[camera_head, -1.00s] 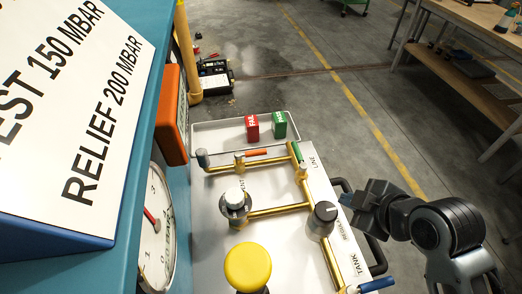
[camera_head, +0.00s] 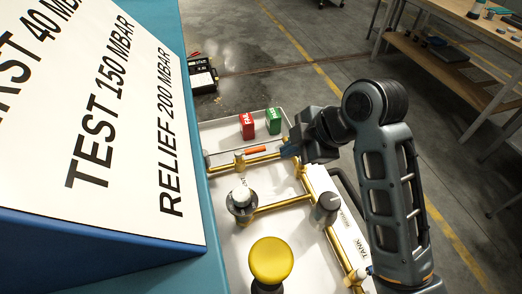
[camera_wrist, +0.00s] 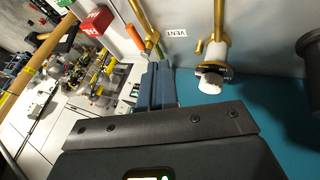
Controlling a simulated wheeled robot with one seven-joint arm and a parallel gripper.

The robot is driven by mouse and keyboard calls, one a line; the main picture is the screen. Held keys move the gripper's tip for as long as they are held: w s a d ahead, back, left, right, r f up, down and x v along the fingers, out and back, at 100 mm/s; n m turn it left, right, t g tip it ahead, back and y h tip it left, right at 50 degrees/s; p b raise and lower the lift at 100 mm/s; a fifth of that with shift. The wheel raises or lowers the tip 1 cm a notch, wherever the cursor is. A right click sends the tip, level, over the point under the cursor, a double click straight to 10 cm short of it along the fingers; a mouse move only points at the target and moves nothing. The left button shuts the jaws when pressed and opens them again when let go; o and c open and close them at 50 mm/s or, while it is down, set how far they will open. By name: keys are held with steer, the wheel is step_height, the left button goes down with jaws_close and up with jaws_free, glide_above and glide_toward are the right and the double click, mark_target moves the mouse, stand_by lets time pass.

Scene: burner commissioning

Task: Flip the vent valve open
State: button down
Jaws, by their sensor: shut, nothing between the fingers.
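The vent valve's orange lever (camera_head: 254,150) lies near the back of the white panel (camera_head: 287,227), roughly along the brass pipe in the head view. The lever also shows in the wrist view (camera_wrist: 135,38), near the VENT label (camera_wrist: 176,33). My gripper (camera_head: 288,151) is shut and empty, to the right of the orange lever and apart from it. In the wrist view its closed fingers (camera_wrist: 158,84) point toward the brass pipes, with the lever ahead and to the left. My gripper hides the green lever's place in the head view.
A silver-topped fitting (camera_head: 242,198), a dark knob (camera_head: 327,208) and a yellow button (camera_head: 271,261) stand on the panel. A red FAIL block (camera_head: 247,125) and a green block (camera_head: 273,121) sit in the back tray. A sign box (camera_head: 95,120) rises at left.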

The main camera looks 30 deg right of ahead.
mark_target(251, 151)
steer(key=x, duration=0.3)
steer(key=w+p+x, duration=0.1)
steer(key=x, duration=0.3)
steer(key=w+d+r+x, duration=0.1)
steer(key=x, duration=0.3)
steer(key=shift+w+f, duration=0.15)
steer(key=shift+f, duration=0.15)
steer(key=shift+w+d+f+p, duration=0.1)
steer(key=shift+w+f+p, duration=0.15)
steer(key=shift+w, duration=0.25)
steer(key=shift+w, duration=0.15)
